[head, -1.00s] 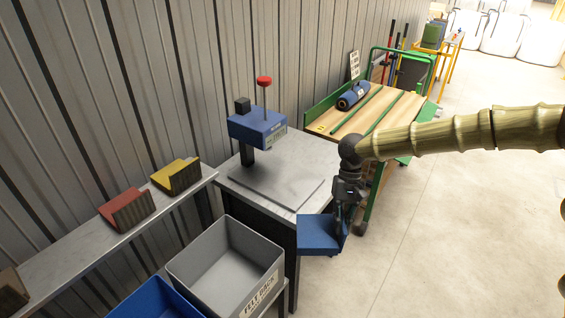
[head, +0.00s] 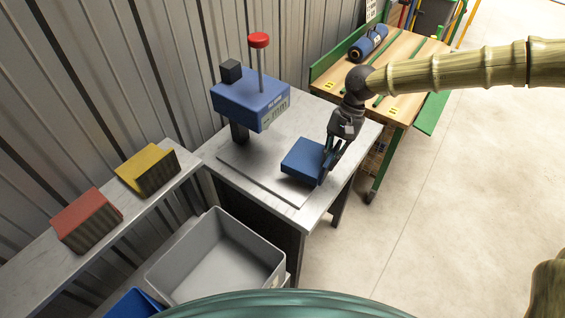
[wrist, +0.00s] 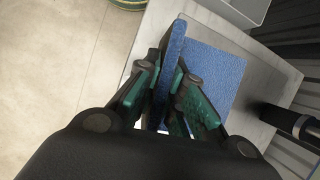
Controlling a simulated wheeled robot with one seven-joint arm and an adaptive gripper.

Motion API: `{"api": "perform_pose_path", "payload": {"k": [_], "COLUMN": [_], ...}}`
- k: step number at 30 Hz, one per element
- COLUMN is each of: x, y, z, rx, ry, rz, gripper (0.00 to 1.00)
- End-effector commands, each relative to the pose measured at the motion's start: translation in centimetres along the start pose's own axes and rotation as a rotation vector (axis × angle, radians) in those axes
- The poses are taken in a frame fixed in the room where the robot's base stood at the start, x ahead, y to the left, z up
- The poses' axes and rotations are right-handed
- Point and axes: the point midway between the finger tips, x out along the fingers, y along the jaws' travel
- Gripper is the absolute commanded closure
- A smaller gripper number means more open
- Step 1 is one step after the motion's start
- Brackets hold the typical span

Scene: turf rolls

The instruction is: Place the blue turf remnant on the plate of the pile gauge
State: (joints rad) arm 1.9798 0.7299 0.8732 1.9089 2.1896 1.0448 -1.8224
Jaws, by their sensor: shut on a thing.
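The blue turf remnant (head: 303,160) is at the right part of the pile gauge's plate (head: 245,168). My gripper (head: 330,158) is shut on its right edge. In the wrist view the fingers (wrist: 167,95) pinch an upright blue strip, with the remnant's broad blue face (wrist: 213,75) to the right of it. I cannot tell whether the remnant touches the plate or hangs just above it. The pile gauge (head: 250,100) has a blue head, a post and a red knob, and stands at the plate's back left. The remnant hides part of the plate.
A red remnant (head: 85,222) and a yellow remnant (head: 147,170) sit on a shelf at the left. A grey bin (head: 215,262) and a blue bin (head: 135,304) are below. A cart (head: 405,75) with a dark blue roll (head: 368,42) stands behind my arm.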

Motion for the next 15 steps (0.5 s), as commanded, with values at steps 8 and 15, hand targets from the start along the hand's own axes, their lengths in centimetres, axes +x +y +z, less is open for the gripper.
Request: {"api": "perform_pose_path", "payload": {"k": [8,15], "x": [1.5,2.2], "y": [-2.5,-3.5], "z": [1.3,3.7], "rx": [0.338,0.585], "ry": [0.025,0.049], "rz": [-0.133,-0.233], "gripper": [1.0,1.0]}}
